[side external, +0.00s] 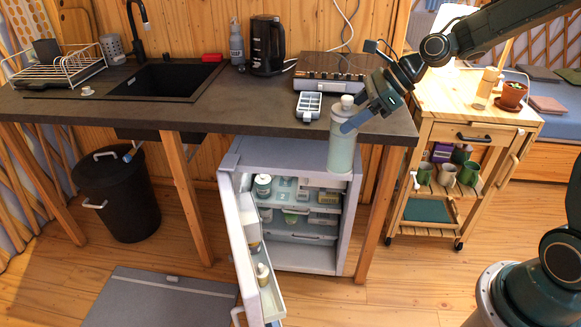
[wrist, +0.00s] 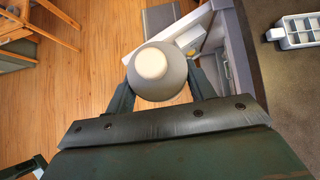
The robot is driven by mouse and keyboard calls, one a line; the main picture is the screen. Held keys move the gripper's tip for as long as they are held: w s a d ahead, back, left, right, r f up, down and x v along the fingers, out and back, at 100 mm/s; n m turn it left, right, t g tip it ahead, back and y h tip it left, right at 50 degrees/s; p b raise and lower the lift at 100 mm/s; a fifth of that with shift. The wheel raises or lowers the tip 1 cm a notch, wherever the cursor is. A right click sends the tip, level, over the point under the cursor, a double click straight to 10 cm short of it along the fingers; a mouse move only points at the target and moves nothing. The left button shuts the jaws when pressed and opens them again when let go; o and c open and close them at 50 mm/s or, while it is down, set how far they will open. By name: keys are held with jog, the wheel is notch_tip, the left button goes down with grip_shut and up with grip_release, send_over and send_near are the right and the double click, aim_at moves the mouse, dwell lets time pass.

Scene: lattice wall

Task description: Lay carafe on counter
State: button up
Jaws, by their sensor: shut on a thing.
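The carafe (side external: 341,150) is a tall, pale grey-green vessel with a light knob on its lid. My gripper (side external: 347,122) is shut on its upper part and holds it upright. In the side view the carafe overlaps the front edge of the dark counter (side external: 240,108), with its base in front of the fridge top. In the wrist view the carafe's round lid (wrist: 152,64) sits between my two fingers (wrist: 160,95), with floor and the open fridge door below. The counter (wrist: 270,75) is to the right there. I cannot tell the exact gap between carafe and counter edge.
An ice tray (side external: 309,106) lies near the counter's front edge, before a hob (side external: 335,66). A black kettle (side external: 267,45), a bottle (side external: 237,45) and a sink (side external: 165,80) are further left. The fridge door (side external: 245,255) stands open. The counter's front middle is clear.

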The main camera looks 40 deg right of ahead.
notch_tip(320, 180, up, 10)
jog(key=shift+r, duration=0.25)
jog(key=w+d+m+t+h, duration=0.1)
jog(key=w+d+m+h, duration=0.15)
jog(key=w+d, duration=0.75)
jog(key=w+d+m+t+h, duration=0.1)
jog(key=w+d+m, duration=0.35)
jog(key=d, duration=0.95)
notch_tip(320, 180, down, 13)
jog(key=w+n, duration=0.1)
jog(key=n, duration=0.1)
jog(key=shift+w, duration=0.25)
jog(key=shift+a+f+y, duration=0.1)
jog(key=shift+f+y, duration=0.1)
jog(key=shift+y, duration=0.05)
jog(key=o, duration=1.5)
jog(key=shift+f, duration=0.1)
jog(key=shift+c, duration=0.2)
